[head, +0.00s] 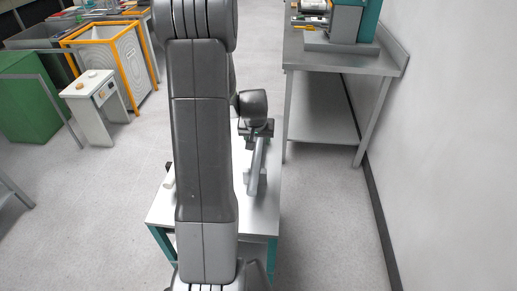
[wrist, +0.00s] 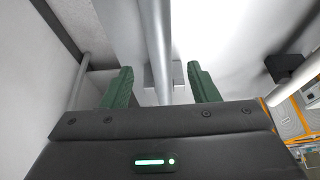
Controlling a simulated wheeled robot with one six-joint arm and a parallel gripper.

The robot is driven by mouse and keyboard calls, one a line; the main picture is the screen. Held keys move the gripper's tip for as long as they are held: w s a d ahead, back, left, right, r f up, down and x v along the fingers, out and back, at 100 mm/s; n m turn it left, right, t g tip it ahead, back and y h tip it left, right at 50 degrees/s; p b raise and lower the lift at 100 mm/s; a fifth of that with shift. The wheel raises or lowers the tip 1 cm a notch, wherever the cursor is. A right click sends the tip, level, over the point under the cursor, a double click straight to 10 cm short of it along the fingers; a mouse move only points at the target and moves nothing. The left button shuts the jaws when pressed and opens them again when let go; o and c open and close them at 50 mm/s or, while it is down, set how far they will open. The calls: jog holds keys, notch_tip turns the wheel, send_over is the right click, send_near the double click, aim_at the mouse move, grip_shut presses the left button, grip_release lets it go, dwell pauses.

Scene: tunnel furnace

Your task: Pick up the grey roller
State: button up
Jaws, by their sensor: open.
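The grey roller (wrist: 156,40) is a long, smooth cylinder. In the wrist view it runs from the top edge down between the two green fingers of my gripper (wrist: 160,82). The fingers are apart, with a gap on each side of the roller, and I see no contact. A small grey block (wrist: 177,76) shows behind the roller. In the head view my gripper (head: 258,130) is over the far right part of a small white-topped table (head: 215,215). The roller (head: 260,160) shows there as a slanted grey bar below the gripper. My arm hides the middle of the table.
A white piece (head: 169,182) lies at the table's left edge, partly hidden by my arm. A steel bench (head: 340,62) stands behind on the right, near the wall. Floor is clear around the table.

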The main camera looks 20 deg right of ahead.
aim_at(258, 146)
jog(key=shift+f, duration=0.55)
jog(key=shift+p+x, duration=0.55)
jog(key=shift+x, duration=1.55)
jog(key=c, duration=1)
